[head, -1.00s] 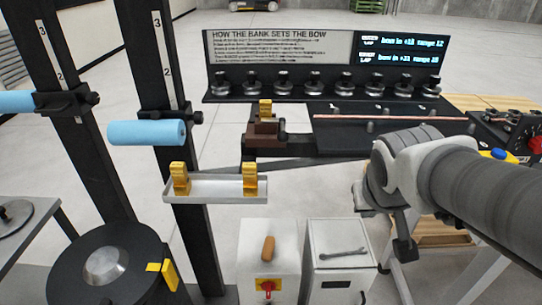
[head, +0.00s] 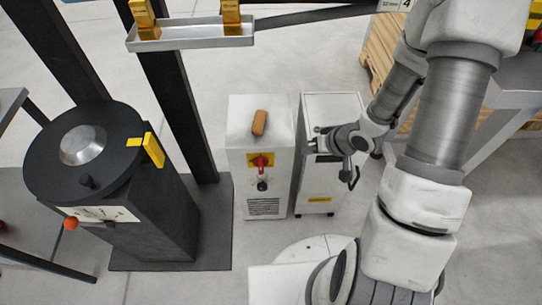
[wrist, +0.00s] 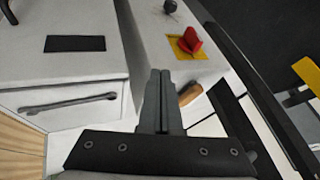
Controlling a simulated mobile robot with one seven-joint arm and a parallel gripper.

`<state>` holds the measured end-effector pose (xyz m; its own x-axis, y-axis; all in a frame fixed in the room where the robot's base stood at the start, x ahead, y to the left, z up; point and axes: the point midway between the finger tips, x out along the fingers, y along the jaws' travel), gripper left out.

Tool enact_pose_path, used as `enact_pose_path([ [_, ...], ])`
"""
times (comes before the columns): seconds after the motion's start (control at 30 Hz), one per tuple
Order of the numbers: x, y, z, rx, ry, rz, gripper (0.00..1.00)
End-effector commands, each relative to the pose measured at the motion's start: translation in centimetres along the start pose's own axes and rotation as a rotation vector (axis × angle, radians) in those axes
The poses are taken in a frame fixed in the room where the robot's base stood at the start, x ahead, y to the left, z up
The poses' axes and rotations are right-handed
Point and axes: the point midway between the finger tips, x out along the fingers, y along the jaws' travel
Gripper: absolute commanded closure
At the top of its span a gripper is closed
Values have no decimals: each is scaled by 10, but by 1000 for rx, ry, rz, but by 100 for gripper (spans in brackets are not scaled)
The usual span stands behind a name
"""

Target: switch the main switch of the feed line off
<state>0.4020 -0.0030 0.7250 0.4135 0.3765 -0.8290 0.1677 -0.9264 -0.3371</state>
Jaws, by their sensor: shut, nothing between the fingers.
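The main switch is a red rotary handle on a yellow plate (head: 261,162), on the front of the left white cabinet (head: 240,115). In the wrist view, the red handle (wrist: 189,41) stands out from its plate, ahead and to the right of the fingertips. Its exact turn angle is hard to read. My gripper (head: 316,146) is at the upper front of the right white cabinet, to the right of the switch and apart from it. In the wrist view its fingers (wrist: 160,72) are shut together and empty.
A brown grip (head: 259,122) lies on the left cabinet's top. A small dark knob (head: 262,186) sits below the switch. The right cabinet (head: 316,200) has a handle bar (wrist: 68,103) on top. A black drum stand (head: 85,155) is at left. Floor in front is partly clear.

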Motion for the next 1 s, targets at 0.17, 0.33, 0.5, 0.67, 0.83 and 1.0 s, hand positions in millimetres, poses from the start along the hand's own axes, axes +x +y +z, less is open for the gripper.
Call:
enact_pose_path([
  [0.17,18,-8,18,36,-7,-81,100],
  [0.33,19,-10,19,39,-7,-92,100],
  [0.5,19,-10,19,38,-8,-90,100],
  [0.67,28,-10,20,36,-9,-90,100],
  [0.83,58,-12,22,35,-11,-91,100],
  [1.0,95,-15,22,34,-11,-91,100],
])
